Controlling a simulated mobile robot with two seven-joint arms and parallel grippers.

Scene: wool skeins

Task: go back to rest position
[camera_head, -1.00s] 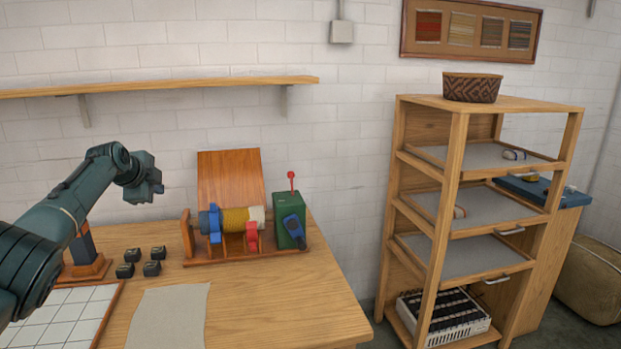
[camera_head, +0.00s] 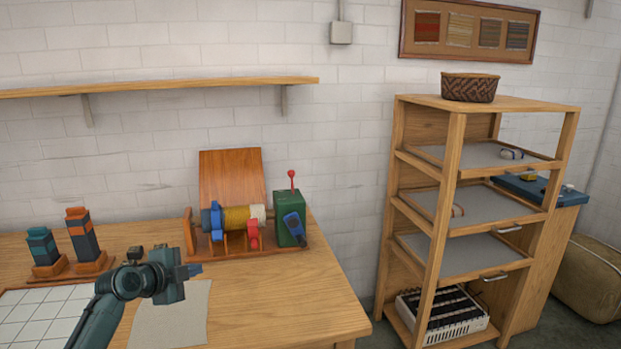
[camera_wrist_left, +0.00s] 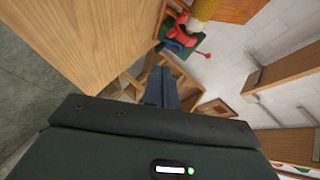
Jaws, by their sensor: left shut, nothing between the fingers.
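My left gripper (camera_head: 196,270) is low over the front part of the wooden table (camera_head: 270,300), above the far end of a grey cloth (camera_head: 170,318). Its fingers are shut with nothing between them and point to the right. In the left wrist view the shut fingers (camera_wrist_left: 167,88) show in the middle, with the table edge beyond. My right gripper is in neither view.
A winder with a yellow skein (camera_head: 240,218) and a green box (camera_head: 289,215) stands at the table's back. Two dark posts (camera_head: 84,240) and a white tiled board (camera_head: 40,315) are at left. A wooden shelf rack (camera_head: 450,200) stands right, past a floor gap.

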